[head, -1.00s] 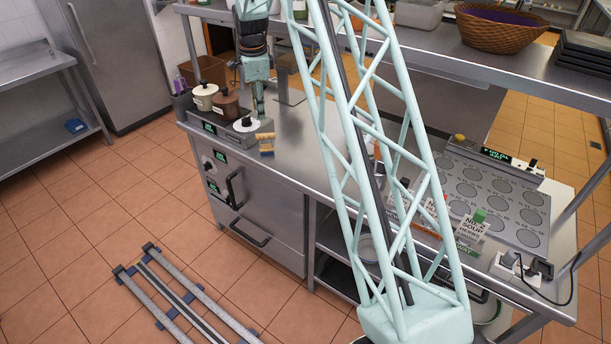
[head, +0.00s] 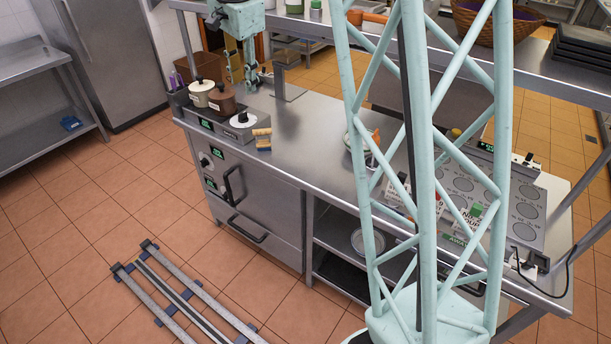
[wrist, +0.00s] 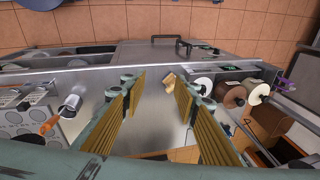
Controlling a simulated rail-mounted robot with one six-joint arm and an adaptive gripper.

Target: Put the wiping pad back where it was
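My gripper (head: 251,88) is above the counter behind the pots, apart from the pad. In the wrist view my gripper (wrist: 158,88) has its yellow slatted fingers spread, with nothing between them.
A white-lidded pot (head: 243,119), a brown pot (head: 222,99) and a cream pot (head: 201,93) sit in the left-end unit. The mid counter (head: 305,130) is clear.

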